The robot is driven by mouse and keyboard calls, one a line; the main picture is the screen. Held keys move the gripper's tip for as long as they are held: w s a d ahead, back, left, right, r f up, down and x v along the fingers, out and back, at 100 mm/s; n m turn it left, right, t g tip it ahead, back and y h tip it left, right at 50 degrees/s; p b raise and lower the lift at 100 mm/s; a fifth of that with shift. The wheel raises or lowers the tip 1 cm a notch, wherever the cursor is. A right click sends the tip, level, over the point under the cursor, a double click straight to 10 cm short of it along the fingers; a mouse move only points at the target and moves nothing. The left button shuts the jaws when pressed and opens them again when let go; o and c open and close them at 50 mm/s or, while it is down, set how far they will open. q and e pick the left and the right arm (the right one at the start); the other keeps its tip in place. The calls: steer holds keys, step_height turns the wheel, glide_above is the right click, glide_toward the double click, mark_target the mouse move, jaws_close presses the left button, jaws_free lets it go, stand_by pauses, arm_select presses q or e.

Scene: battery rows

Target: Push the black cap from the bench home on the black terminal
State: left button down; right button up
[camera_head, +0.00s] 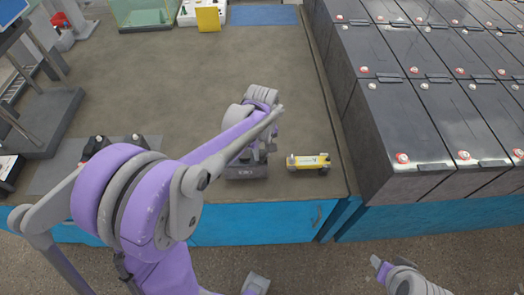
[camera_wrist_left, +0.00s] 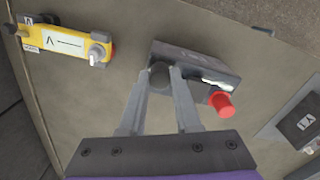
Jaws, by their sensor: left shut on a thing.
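My left gripper (camera_head: 262,150) reaches down over a small dark grey battery (camera_head: 245,171) near the bench's front edge. In the left wrist view the gripper (camera_wrist_left: 168,76) is shut on the black cap (camera_wrist_left: 160,77), a dark round piece between the fingertips. The cap is at one end of the battery (camera_wrist_left: 205,60), over the black terminal's place. The terminal is hidden, and I cannot tell how far down the cap sits. A red cap (camera_wrist_left: 222,104) shows at the battery's other end. My right gripper (camera_head: 383,268) is low at the right, off the bench; its jaws are unclear.
A yellow meter-like tool (camera_head: 308,162) lies right of the battery; it also shows in the left wrist view (camera_wrist_left: 65,43). Rows of large black batteries (camera_head: 400,120) stand at the right. A grey mat (camera_head: 60,178) lies at the left. The bench's middle (camera_head: 200,80) is clear.

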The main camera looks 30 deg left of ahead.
arm_select(q)
steer(key=shift+f, duration=0.4)
arm_select(e)
steer(key=shift+s+f, duration=0.1)
steer(key=shift+f, duration=0.2)
arm_select(q)
steer(key=c, duration=0.5)
jaws_free()
steer(key=shift+c, duration=0.2)
steer(key=shift+o, duration=0.3)
steer(key=o, duration=0.4)
steer(key=shift+r, duration=0.1)
steer(key=shift+r+p, duration=1.7)
steer(key=shift+r, duration=1.75)
arm_select(e)
steer(key=shift+w+r, duration=0.3)
steer(key=shift+r, duration=0.55)
steer(key=shift+w+r, duration=0.25)
steer(key=shift+r, duration=0.6)
steer(key=shift+w+r, duration=0.3)
steer(key=shift+r, duration=0.55)
